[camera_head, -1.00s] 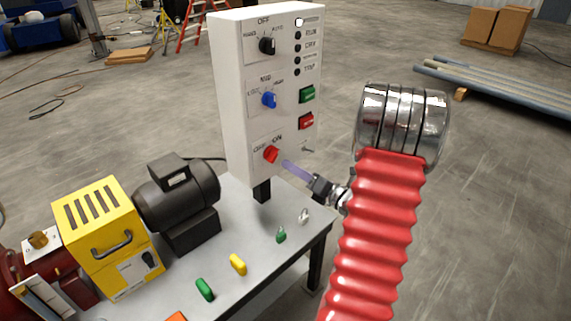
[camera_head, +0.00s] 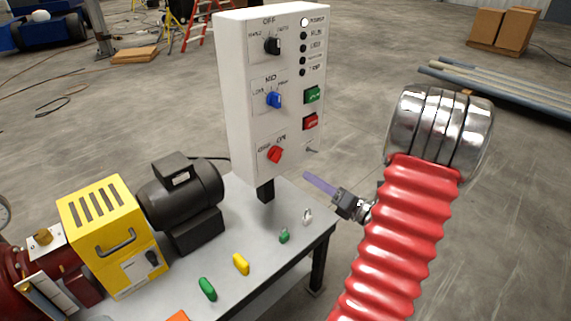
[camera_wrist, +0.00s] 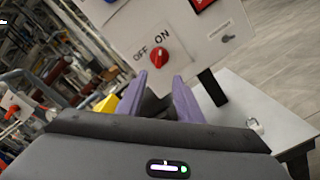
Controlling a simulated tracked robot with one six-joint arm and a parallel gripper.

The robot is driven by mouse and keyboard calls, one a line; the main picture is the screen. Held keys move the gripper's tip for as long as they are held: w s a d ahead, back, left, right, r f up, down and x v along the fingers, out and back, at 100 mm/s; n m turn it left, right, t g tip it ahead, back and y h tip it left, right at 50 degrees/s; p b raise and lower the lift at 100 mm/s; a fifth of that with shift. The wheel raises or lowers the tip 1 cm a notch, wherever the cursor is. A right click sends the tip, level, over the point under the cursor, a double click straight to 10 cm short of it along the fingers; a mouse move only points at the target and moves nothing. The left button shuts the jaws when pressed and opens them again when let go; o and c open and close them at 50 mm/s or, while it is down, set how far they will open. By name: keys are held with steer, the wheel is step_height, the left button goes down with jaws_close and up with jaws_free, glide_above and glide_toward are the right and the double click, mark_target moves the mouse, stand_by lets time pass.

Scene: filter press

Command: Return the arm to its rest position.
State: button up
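My gripper (camera_head: 320,184) has purple fingers and is apart from the white control panel (camera_head: 240,100), to the lower right of the red OFF/ON knob (camera_head: 275,154). In the wrist view, my gripper (camera_wrist: 161,90) has its two fingers spread, with nothing between them. The red knob (camera_wrist: 159,57) shows beyond the fingertips. My arm is raised on the right of the head view, its red ribbed sleeve and shiny metal joint in front of the floor. I cannot tell the knob's exact setting.
A grey table (camera_head: 240,290) carries a black motor (camera_head: 180,195), a yellow box (camera_head: 110,235) and several small coloured parts. The panel also has a blue knob (camera_head: 274,100), a black knob (camera_head: 272,46) and green and red buttons. Open floor lies to the right; pipes (camera_head: 500,90) lie farther back.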

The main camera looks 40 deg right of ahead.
stand_by(0.3)
steer(key=s+a+f+n+g+y, duration=0.2)
steer(key=s+a+n+g, duration=0.15)
steer(key=a+n, duration=0.45)
steer(key=s+a+f+n+g+y, duration=0.2)
steer(key=a+n+g, duration=0.3)
steer(key=a+n, duration=0.25)
steer(key=s+a+f+n+g+y, duration=0.1)
steer(key=s+a+n+g+y, duration=0.1)
steer(key=a+n+g, duration=0.45)
steer(key=s+a+r+n+t+h, duration=0.2)
steer(key=a+r+n+h, duration=0.4)
steer(key=a+r+n, duration=0.9)
steer(key=n, duration=0.7)
steer(key=shift+s+a+n+t+h, duration=0.2)
steer(key=shift+n+t+h, duration=0.1)
steer(key=shift+n, duration=0.1)
